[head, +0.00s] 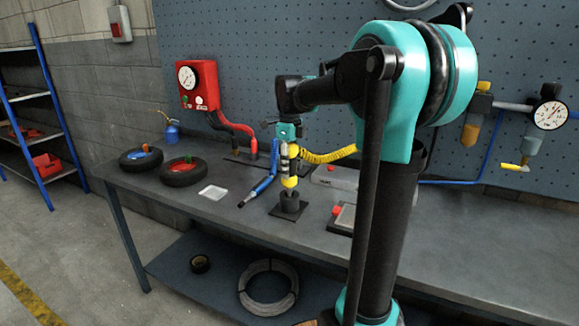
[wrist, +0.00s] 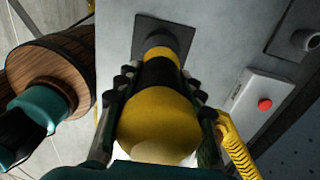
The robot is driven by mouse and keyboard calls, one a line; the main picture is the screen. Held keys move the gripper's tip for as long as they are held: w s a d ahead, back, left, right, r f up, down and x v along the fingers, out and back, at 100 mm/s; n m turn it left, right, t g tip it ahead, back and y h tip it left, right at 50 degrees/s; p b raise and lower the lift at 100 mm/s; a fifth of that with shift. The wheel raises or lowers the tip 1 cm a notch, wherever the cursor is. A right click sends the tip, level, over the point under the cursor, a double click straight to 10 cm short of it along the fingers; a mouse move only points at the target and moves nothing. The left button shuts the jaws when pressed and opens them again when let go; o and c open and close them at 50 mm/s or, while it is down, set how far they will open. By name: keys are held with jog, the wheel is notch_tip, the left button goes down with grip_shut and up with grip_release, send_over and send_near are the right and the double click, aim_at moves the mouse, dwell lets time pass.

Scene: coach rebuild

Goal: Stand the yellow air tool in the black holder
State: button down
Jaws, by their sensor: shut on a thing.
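The yellow air tool (head: 290,183), with black bands, hangs upright from my gripper (head: 288,150) in the head view. My gripper is shut on it. In the wrist view, the yellow tool (wrist: 155,122) fills the space between the fingers of my gripper (wrist: 160,110). The black holder (head: 289,205), a short cup on a square plate, stands on the bench directly below the tool. In the wrist view the holder's plate (wrist: 180,28) shows beyond the tool's dark lower end. I cannot tell whether that end is inside the cup or just above it.
A yellow coiled hose (head: 325,157) runs right from near my gripper. Two small wheels (head: 183,172) and a white tray (head: 213,192) lie left on the grey bench (head: 230,222).

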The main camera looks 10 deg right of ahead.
jog(key=shift+f, duration=1.65)
jog(key=c, duration=0.9)
grip_release()
